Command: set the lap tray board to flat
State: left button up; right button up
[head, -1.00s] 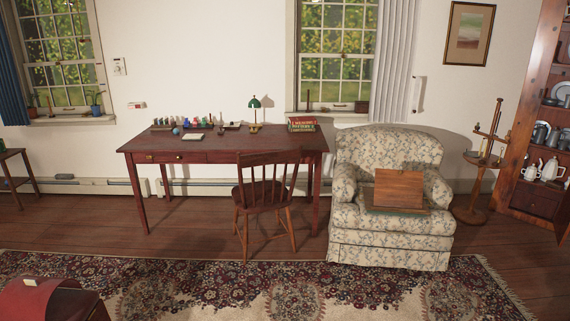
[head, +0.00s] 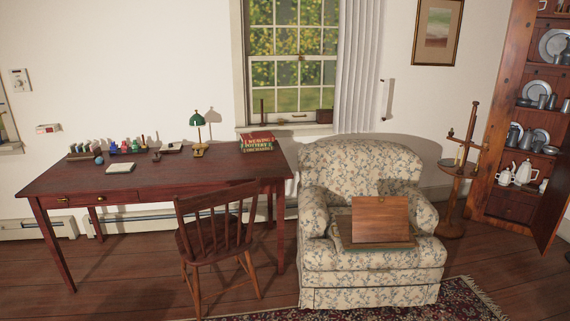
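The lap tray (head: 345,239) sits on the seat of the floral armchair (head: 366,284). Its wooden board (head: 380,219) is tilted up steeply above the tray base, with its face toward me. Neither of my grippers is in view.
A dark red desk (head: 150,184) with books, a lamp and small items stands left of the armchair. A wooden chair (head: 212,236) is in front of the desk. A wooden stand (head: 458,185) and a pewter cupboard (head: 490,150) are at the right. A patterned rug (head: 450,300) lies in front.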

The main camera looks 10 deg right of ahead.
aim_at(375, 219)
jog(key=i+l+z, duration=0.15)
jog(key=i, duration=0.55)
jog(key=i+l+z, duration=0.1)
jog(key=i, duration=0.55)
jog(key=i+l, duration=0.2)
jog(key=l, duration=0.15)
jog(key=i+l+u, duration=0.1)
jog(key=l, duration=0.25)
jog(key=i+l, duration=0.3)
jog(key=i+l+u, duration=0.15)
jog(key=l, duration=0.3)
jog(key=i+l, duration=0.2)
jog(key=l, duration=0.2)
